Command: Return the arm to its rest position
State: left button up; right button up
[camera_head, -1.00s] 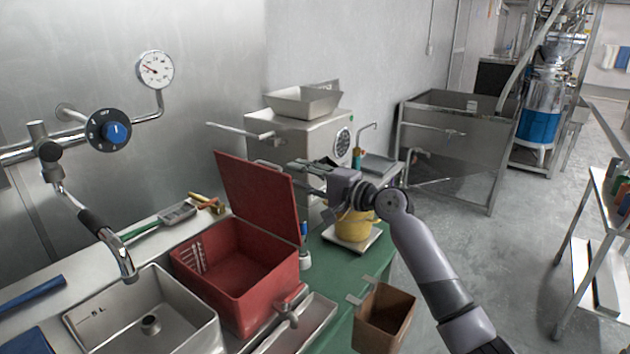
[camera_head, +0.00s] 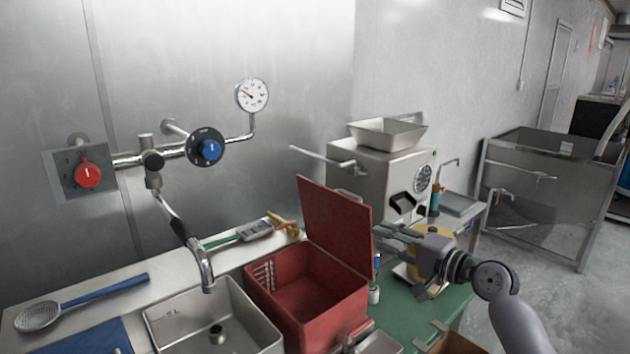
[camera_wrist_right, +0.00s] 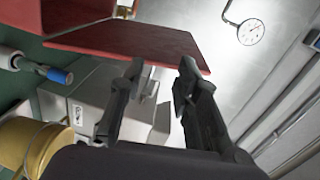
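My right gripper (camera_head: 391,238) is in front of the grinder, just right of the red box's raised lid. In the right wrist view the gripper (camera_wrist_right: 160,85) has its two fingers apart with nothing between them. The grey grinder (camera_head: 375,185) with a tray-like hopper (camera_head: 388,132) on top stands behind the gripper. A yellow bucket (camera_head: 462,240) is partly hidden behind my right wrist; it also shows in the right wrist view (camera_wrist_right: 25,142). My left gripper is not in view.
The open red box (camera_head: 310,320) with its lid (camera_head: 335,220) up stands beside a steel sink (camera_head: 215,325). A faucet (camera_head: 205,270) hangs over the sink. The green tabletop (camera_head: 410,315) lies under my right arm. A large steel basin (camera_head: 540,200) stands at the right.

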jog(key=s+a+f+n+g+h, duration=0.2)
jog(key=s+a+f+n+g, duration=0.15)
jog(key=s+f, duration=0.75)
jog(key=s+a+f+n+g+h, duration=0.2)
jog(key=s+f+n, duration=0.2)
jog(key=s+f, duration=0.7)
jog(key=s+d+f+n+g+h, duration=0.2)
jog(key=s+d+f+h, duration=0.15)
jog(key=s, duration=0.65)
jog(key=s+d+f+n+g+h, duration=0.25)
jog(key=s+f, duration=0.25)
jog(key=s, duration=0.5)
notch_tip(320, 180, down, 27)
jog(key=s+g, duration=0.1)
jog(key=s, duration=0.1)
jog(key=s+d+f+g, duration=0.1)
jog(key=s+d+f, duration=0.2)
jog(key=s+f, duration=1.2)
jog(key=shift+s+f+g, duration=0.2)
jog(key=shift+s+g, duration=0.1)
jog(key=shift+s, duration=0.25)
